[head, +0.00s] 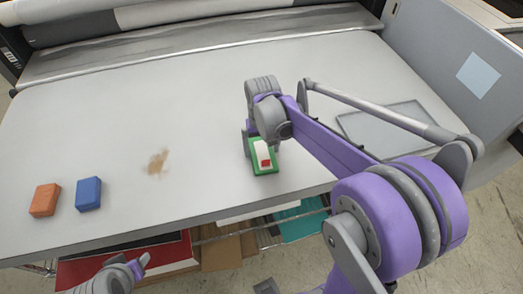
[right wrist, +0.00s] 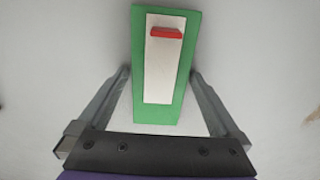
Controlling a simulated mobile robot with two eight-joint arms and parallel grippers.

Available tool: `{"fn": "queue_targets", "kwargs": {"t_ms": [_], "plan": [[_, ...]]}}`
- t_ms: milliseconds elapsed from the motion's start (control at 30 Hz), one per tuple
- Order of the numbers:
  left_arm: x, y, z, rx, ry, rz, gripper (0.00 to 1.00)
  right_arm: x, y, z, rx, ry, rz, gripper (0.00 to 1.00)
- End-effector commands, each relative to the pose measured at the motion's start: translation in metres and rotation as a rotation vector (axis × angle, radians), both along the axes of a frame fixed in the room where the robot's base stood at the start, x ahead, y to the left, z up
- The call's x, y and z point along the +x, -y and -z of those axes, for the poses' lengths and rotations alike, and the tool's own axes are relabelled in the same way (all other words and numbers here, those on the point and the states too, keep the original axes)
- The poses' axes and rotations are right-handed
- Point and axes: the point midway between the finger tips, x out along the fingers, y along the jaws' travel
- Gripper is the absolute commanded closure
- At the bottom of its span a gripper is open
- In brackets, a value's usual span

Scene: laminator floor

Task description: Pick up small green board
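The small green board (head: 265,168) lies on the grey table under my right gripper (head: 262,147). It has a white panel and a small red block on top. In the right wrist view the green board (right wrist: 183,100) runs lengthwise between the two open fingers of my right gripper (right wrist: 160,85).
An orange block (head: 45,200) and a blue block (head: 88,194) stand at the table's left. A brown stain (head: 158,161) marks the table surface (head: 190,110). A flat grey tray (head: 385,128) lies at the right. The laminator rollers (head: 120,18) run along the back.

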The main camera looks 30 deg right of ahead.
Motion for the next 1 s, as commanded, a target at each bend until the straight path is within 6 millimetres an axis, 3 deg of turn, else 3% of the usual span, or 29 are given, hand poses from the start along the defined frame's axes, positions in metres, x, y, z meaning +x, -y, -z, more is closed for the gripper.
{"fn": "queue_targets", "kwargs": {"t_ms": [33,367,767,1000], "plan": [[0.0,0.0,0.0,0.0,0.0,0.0,0.5,0.0,0.0,0.0,0.0,0.0,0.0,0.09],[0.0,0.0,0.0,0.0,0.0,0.0,0.5,0.0,0.0,0.0,0.0,0.0,0.0,0.68],[0.0,0.0,-0.001,0.0,0.001,0.0,0.5,0.0,0.0,-0.011,0.0,0.0,0.0,0.69],[0.002,0.0,-0.005,0.0,0.004,0.0,0.5,0.0,0.0,-0.055,0.0,0.001,0.0,0.69]]}}
